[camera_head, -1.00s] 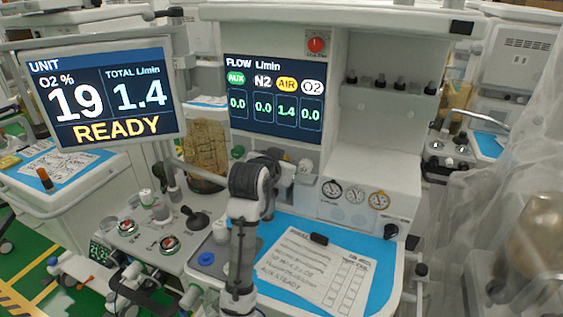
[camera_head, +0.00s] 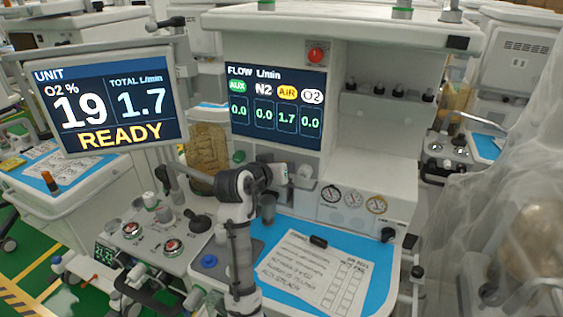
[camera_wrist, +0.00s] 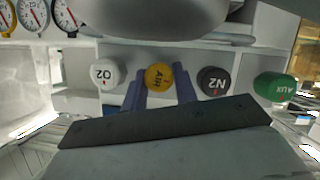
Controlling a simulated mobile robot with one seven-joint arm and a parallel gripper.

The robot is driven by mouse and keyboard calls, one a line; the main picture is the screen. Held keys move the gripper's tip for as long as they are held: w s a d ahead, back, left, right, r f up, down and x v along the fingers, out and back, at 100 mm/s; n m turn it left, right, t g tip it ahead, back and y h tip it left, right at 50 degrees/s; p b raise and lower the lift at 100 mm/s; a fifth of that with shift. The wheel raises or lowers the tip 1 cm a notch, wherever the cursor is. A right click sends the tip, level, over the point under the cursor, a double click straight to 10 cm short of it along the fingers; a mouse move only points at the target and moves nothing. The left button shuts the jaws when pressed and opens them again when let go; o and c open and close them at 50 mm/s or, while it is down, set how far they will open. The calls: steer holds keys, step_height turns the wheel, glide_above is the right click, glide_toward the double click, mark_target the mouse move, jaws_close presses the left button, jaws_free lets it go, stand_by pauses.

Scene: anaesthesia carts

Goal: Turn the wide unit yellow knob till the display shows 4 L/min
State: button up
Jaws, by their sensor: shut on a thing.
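The yellow AIR knob (camera_wrist: 159,76) is in the middle of the wrist view, its label appearing upside down. My gripper (camera_wrist: 160,87) is shut on it, with one blue finger on each side. In the head view my arm hides the knob and fingertips. The flow display (camera_head: 276,108) reads 1.7 under the yellow AIR label and 0.0 under AUX, N2 and O2. The unit screen (camera_head: 108,101) reads O2 19 %, total 1.7 L/min and READY.
In the wrist view, the white O2 knob (camera_wrist: 104,72) is left of the yellow knob. The black N2 knob (camera_wrist: 213,81) and green AUX knob (camera_wrist: 275,87) are to its right. A checklist sheet (camera_head: 318,272) lies on the blue worktop. A transparent sheet hangs at the right.

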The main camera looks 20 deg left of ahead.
steer(key=shift+r+n+t+h+p, duration=0.1)
steer(key=shift+n+t+h+p, duration=0.2)
steer(key=shift+n+h+p, duration=0.8)
steer(key=shift+a+n+h, duration=0.15)
steer(key=shift+n+h, duration=0.45)
steer(key=shift+n, duration=0.9)
steer(key=shift+f, duration=0.2)
steer(key=o, duration=0.7)
steer(key=b+v, duration=0.4)
steer(key=v, duration=1)
steer(key=shift+f, duration=0.3)
